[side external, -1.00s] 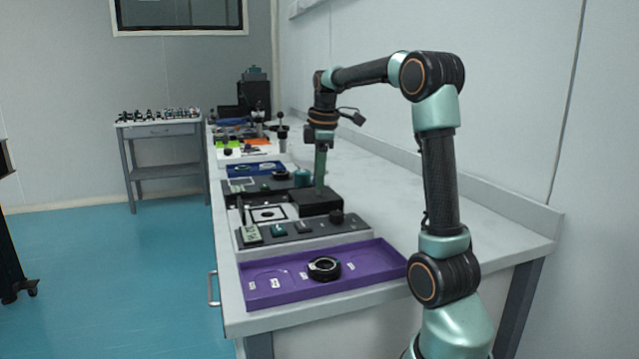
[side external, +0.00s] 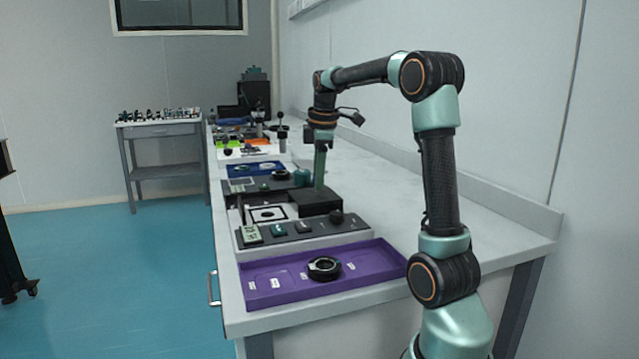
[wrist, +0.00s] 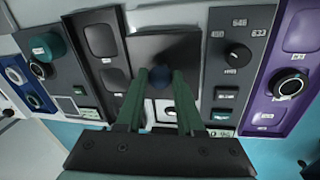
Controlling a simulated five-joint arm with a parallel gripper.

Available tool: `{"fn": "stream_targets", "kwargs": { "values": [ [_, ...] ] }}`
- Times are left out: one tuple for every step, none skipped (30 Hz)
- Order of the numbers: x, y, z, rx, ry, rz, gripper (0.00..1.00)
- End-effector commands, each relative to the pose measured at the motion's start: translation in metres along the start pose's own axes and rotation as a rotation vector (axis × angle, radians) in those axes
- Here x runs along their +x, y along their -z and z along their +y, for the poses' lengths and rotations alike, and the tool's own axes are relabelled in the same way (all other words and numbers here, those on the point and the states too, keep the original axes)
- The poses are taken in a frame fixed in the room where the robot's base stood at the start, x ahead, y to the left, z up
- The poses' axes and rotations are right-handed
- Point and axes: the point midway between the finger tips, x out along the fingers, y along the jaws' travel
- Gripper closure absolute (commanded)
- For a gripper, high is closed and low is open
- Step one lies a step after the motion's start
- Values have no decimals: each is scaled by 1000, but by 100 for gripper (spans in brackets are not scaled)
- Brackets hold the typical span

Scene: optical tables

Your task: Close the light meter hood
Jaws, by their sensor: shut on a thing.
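The light meter hood is a dark, flat-topped block (side external: 317,201) in the side view, and it is a dark slab (wrist: 165,48) in the wrist view. Beside it lies a white plate with a black square frame (side external: 267,214), which shows partly between my fingers in the wrist view (wrist: 167,114). My gripper (side external: 319,186) points down at the hood's top. In the wrist view its green fingers (wrist: 160,77) close around a small dark rounded knob at the hood. The fingers hide part of the knob and of the plate.
A grey control panel with a black dial (side external: 336,216) stands in front of the hood. A purple tray (side external: 296,291) holding a black ring (side external: 324,267) is nearest. A blue tray (side external: 240,171) lies behind. The bench (side external: 440,227) is clear on the right.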

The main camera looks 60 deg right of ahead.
Motion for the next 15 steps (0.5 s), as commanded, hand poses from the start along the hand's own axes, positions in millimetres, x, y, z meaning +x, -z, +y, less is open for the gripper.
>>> {"fn": "stream_targets", "kwargs": {
  "values": [
    [-1,6,-2,-4,6,1,100],
    [-1,11,-3,-6,8,3,100],
    [0,19,-5,-7,10,5,100],
    [0,26,-6,-8,12,7,100],
    [0,33,-8,-8,14,10,100],
    [0,42,-9,-9,15,13,100],
    [0,48,-10,-8,17,15,100],
    [0,55,-12,-8,19,17,100],
    [0,62,-13,-7,22,19,100],
    [0,66,-14,-7,22,20,100],
    [0,70,-15,-6,23,21,100],
    [0,74,-16,-5,25,22,100],
    [0,76,-16,-4,25,22,100],
    [0,77,-16,-3,26,23,100],
    [0,78,-17,-3,26,23,100]
  ]
}}
